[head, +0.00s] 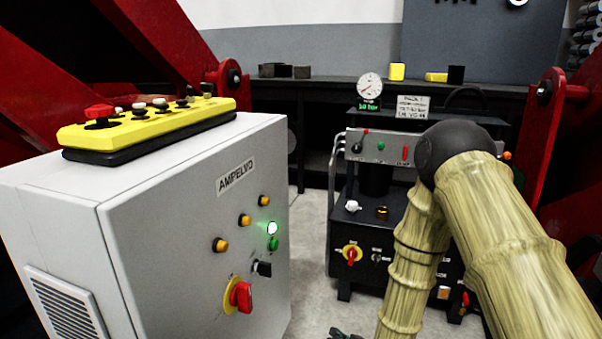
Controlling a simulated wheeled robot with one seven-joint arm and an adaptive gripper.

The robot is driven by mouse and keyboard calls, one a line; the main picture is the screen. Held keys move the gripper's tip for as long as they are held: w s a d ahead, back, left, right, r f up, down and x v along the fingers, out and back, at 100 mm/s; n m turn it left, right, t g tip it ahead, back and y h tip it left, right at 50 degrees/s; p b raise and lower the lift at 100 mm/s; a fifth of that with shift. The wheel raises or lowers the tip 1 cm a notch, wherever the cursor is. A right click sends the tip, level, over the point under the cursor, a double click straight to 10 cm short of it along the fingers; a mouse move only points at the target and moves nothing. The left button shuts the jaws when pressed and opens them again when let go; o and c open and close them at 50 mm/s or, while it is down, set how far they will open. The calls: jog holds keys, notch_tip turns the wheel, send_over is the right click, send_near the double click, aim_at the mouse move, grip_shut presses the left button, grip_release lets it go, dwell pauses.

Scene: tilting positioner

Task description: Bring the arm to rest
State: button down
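My arm shows in the head view at right as two bamboo-patterned links joined by a black rounded elbow (455,150). The thicker link runs down to the lower right, and the thinner one runs down past the bottom edge. A small dark piece at the bottom edge, left of the thinner link, looks like part of my gripper (345,334). The rest is cut off, so its fingers and anything in them are hidden. The arm overlaps the black machine unit (345,215) in the picture; I cannot tell whether they touch.
A grey control cabinet (160,215) with a lit green lamp (272,228) and a red rotary switch (240,296) fills the left. A yellow button pendant (150,127) lies on top. Red steel frames (552,130) flank both sides. Some bare floor (305,250) shows between cabinet and unit.

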jog(key=s+d+f+g+h, duration=0.1)
jog(key=s+d+f+g, duration=0.25)
jog(key=s+f, duration=0.5)
jog(key=s+d+f+g+h, duration=0.2)
jog(key=s+d+f+g, duration=0.3)
jog(key=s, duration=0.6)
jog(key=s+d+f+n+g+h, duration=0.1)
jog(key=s+d+f+g, duration=0.15)
jog(key=s, duration=0.65)
jog(key=s+d+f+g, duration=0.1)
jog(key=s+d+f, duration=0.15)
jog(key=s, duration=0.75)
notch_tip(320, 180, up, 34)
jog(key=s+p, duration=0.1)
jog(key=p, duration=3.3)
jog(key=shift+r+h, duration=0.15)
jog(key=shift+h, duration=0.15)
